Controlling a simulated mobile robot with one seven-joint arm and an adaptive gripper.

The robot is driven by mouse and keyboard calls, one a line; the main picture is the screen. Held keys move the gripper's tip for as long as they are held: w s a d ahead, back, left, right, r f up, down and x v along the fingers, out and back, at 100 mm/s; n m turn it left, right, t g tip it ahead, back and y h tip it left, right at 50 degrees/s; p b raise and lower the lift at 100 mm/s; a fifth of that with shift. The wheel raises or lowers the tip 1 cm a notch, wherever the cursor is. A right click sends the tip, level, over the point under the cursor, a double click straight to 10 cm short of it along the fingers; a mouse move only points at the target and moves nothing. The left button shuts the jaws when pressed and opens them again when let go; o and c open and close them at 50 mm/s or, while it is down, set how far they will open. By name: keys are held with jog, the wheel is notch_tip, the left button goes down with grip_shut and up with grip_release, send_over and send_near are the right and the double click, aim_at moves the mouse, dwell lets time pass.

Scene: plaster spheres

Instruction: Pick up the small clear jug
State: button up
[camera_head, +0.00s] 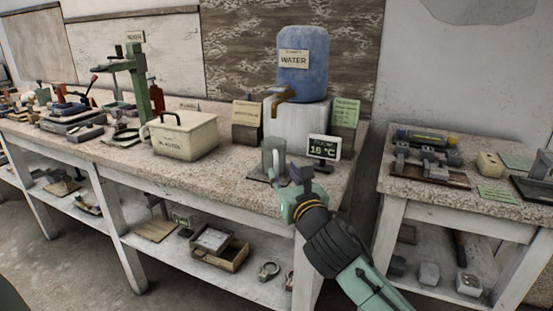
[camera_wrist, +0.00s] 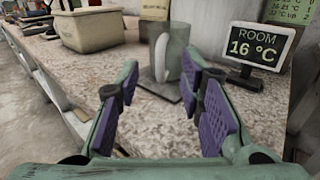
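The small clear jug (camera_head: 273,157) looks grey-green and stands upright on a dark mat near the front edge of the bench. In the wrist view the jug (camera_wrist: 172,58) is straight ahead, beyond the fingertips, with a pale curved handle on the near side. My gripper (camera_head: 300,180) is just to the right and front of the jug in the head view. In the wrist view my gripper (camera_wrist: 163,82) is open, with its purple-padded fingers apart and nothing between them. The jug and fingers appear apart.
A room thermometer display (camera_wrist: 259,46) reading 16 °C stands close right of the jug. Behind are a blue water container (camera_head: 303,70) on a white block and a green card (camera_head: 344,112). A lidded cream box (camera_head: 184,138) stands left. A second table (camera_head: 470,195) is at right.

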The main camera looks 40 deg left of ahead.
aim_at(277, 163)
jog(key=p+x, duration=0.2)
jog(key=x, duration=0.5)
jog(key=shift+w+a+f, duration=0.15)
jog(key=shift+w+f, duration=0.05)
jog(key=shift+c, duration=0.2)
grip_shut()
dwell(0.5)
